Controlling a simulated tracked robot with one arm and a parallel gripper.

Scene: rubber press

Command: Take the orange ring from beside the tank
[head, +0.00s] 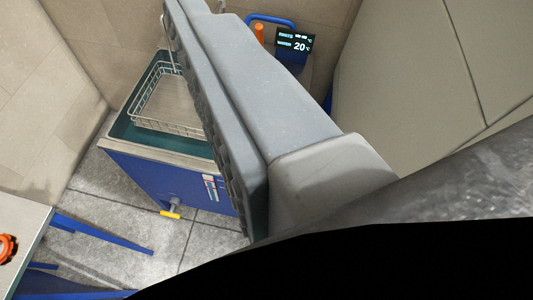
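An orange ring (7,248) with a knobbly rim lies at the left edge of the picture on a pale tabletop, partly cut off by the frame. The blue tank (160,180) stands to its upper right, with teal liquid and a wire basket (150,105) inside. My gripper (235,95) shows as a large grey finger with a ribbed dark pad, crossing the middle of the picture in front of the tank's right part. It is well to the right of the ring in the picture. I cannot make out a second finger, and nothing held shows.
The pale table (22,222) has blue legs. A yellow-handled valve (170,213) sticks out low on the tank. A display (295,41) reading 20 stands behind, beside a blue handle and an orange upright piece (259,33). Grey floor is clear between table and tank.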

